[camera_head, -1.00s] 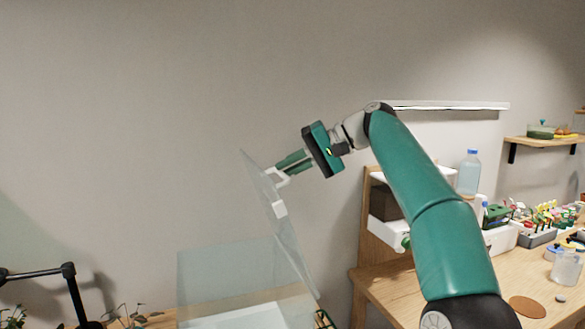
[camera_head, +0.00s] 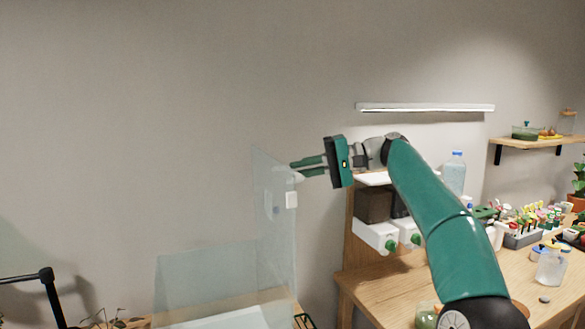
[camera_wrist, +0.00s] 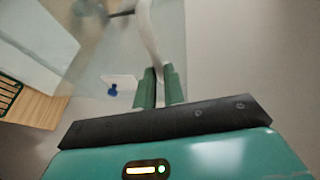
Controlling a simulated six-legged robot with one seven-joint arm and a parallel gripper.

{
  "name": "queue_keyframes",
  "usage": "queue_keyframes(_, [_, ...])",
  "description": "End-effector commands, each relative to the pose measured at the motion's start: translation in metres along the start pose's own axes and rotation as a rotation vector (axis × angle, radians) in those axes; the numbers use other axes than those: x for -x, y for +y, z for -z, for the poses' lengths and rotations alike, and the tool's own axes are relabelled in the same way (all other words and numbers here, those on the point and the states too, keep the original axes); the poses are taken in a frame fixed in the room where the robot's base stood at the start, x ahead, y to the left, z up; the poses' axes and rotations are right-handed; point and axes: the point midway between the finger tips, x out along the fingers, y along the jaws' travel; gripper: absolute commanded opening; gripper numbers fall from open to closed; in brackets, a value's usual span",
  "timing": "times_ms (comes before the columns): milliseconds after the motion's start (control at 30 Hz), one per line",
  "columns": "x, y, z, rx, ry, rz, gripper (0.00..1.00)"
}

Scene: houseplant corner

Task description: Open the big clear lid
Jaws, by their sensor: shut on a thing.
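The big clear lid (camera_head: 274,225) stands raised, nearly upright, at the right side of the clear box (camera_head: 205,275). A small white block (camera_head: 291,200) sits on its face. My gripper (camera_head: 293,166) is at the upper right edge of the lid, reaching in from the right. In the wrist view, the green fingers (camera_wrist: 160,88) are shut on the lid's pale curved handle (camera_wrist: 149,35). The clear pane (camera_wrist: 112,60) spreads to the left behind the handle. The lower part of the box is cut off by the picture edge.
A wooden table (camera_head: 395,285) at right holds bottles, a tray of small colourful items and a shelf unit with white bins (camera_head: 376,236). A black lamp arm (camera_head: 30,276) stands at lower left. Open air and bare wall lie above the box.

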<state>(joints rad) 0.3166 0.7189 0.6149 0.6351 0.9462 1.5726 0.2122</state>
Motion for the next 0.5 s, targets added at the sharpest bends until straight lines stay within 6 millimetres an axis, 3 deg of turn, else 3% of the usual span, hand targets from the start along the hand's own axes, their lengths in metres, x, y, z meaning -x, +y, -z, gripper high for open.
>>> queue_keyframes(200, [0.027, 0.017, 0.011, -0.047, 0.000, 0.110, 0.00])
queue_keyframes(500, [0.040, 0.026, 0.016, -0.070, -0.002, 0.168, 0.00])
